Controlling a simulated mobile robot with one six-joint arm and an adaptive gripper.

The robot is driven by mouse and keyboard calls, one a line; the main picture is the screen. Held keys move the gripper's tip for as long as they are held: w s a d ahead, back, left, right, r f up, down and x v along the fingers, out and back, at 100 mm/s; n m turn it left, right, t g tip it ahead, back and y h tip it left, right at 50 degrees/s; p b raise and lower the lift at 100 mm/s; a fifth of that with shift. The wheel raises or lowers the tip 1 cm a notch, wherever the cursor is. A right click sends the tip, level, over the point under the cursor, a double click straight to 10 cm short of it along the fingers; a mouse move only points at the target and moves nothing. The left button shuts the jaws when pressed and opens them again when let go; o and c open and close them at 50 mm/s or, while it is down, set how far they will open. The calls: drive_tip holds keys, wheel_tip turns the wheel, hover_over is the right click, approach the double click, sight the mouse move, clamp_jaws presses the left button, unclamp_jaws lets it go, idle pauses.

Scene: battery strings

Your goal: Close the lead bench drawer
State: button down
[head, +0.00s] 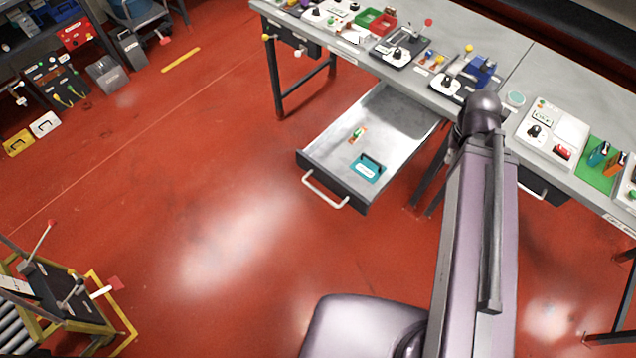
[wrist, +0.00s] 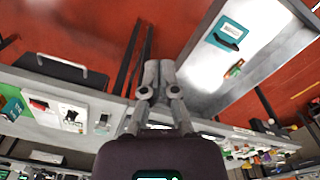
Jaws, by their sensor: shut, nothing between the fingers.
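The lead bench drawer (head: 405,112) is pulled well out from under the grey bench in the head view. Its dark front panel carries a pale bar handle (head: 326,192) facing the lower left. A teal case (head: 367,168) and a small orange and green item (head: 357,134) lie inside it. The wrist view shows the drawer (wrist: 262,48) at the upper right, with the teal case (wrist: 228,36) in it. My gripper (wrist: 159,66) is shut and empty, to the left of the drawer in that view. My arm hides the gripper in the head view.
The bench top (head: 508,115) holds trays and small parts. A second drawer (head: 545,188) at the right is shut; its handle (wrist: 62,60) shows in the wrist view. Bench legs stand beside the open drawer. Red floor (head: 200,200) is clear before it. A yellow-framed cart (head: 65,300) stands lower left.

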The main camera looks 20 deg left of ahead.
drive_tip(key=a+f+n+h+b, duration=0.2)
drive_tip(key=a+f+n+b, duration=0.4)
drive_tip(key=a+f+n, duration=0.1)
drive_tip(key=n+t+h+b, duration=0.1)
drive_tip(key=n+t+b, duration=0.7)
drive_tip(key=n+b, duration=1.3)
approach(326, 182)
drive_tip(key=s+r+n+p, duration=0.2)
drive_tip(key=shift+a+f+n, duration=0.2)
drive_tip(key=shift+a+n, duration=0.1)
drive_tip(key=shift+a, duration=0.35)
drive_tip(key=b+x, duration=0.6)
drive_tip(key=x, duration=0.2)
drive_tip(key=shift+w+d+f, duration=0.1)
drive_tip(key=shift+w, duration=0.05)
drive_tip(key=shift+b+x, duration=0.65)
drive_tip(key=shift+x, duration=0.2)
drive_tip(key=shift+d, duration=0.1)
